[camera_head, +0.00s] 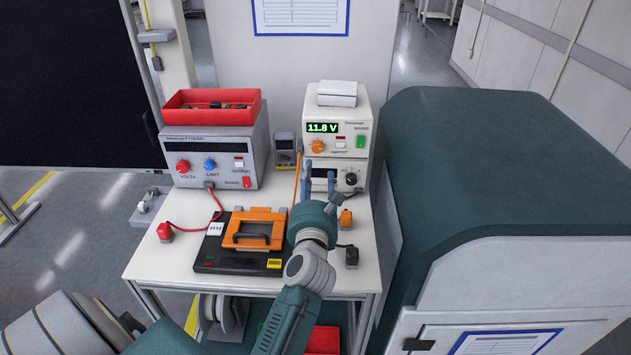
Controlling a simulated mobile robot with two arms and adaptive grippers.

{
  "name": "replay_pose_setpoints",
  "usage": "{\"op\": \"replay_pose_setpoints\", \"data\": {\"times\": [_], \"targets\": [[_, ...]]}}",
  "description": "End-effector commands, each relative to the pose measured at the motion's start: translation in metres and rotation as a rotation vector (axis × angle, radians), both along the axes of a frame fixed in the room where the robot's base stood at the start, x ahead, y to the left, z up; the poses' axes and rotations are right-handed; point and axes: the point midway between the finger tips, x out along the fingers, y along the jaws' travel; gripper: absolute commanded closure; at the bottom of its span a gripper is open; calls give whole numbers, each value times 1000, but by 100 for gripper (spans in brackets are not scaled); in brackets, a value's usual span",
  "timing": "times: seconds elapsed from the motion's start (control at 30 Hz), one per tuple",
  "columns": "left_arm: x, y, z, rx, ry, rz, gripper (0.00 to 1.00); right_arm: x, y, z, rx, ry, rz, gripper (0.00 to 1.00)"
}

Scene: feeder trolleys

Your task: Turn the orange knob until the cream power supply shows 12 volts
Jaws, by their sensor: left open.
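The cream power supply (341,112) stands at the back right of the white table, on top of another cream unit. Its green display (322,128) reads 11.8 V. The orange knob (317,146) sits on its front, below the display. My left gripper (319,174) is in front of the two stacked units, with its fingers open and pointing toward them. The fingertips appear just below the orange knob; I cannot tell whether they touch anything. The gripper hides part of the lower unit's front. My right gripper is not in view.
A grey power supply (207,148) with a red bin (211,108) on top stands at the left. A black and orange device (253,232) lies at the table front, left of my arm. A small meter (285,151) stands between the supplies. A large green-topped cabinet (480,160) borders the right.

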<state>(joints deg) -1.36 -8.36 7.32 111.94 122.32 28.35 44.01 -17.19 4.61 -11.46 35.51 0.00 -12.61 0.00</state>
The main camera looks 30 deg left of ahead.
Motion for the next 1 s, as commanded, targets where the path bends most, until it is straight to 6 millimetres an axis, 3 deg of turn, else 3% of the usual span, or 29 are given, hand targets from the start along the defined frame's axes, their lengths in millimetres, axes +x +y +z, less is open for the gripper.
{"op": "replay_pose_setpoints", "data": {"times": [0.4,0.57,0.67,0.83,1.0], "targets": [[-8,-4,0,0,0,0,57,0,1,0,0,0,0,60],[-4,-1,-3,-15,-23,1,57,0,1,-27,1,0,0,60],[-2,0,0,-30,-26,0,57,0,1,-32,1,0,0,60],[10,6,5,-34,-25,1,57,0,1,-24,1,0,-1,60],[37,23,6,-34,-25,2,57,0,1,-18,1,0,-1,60]]}}
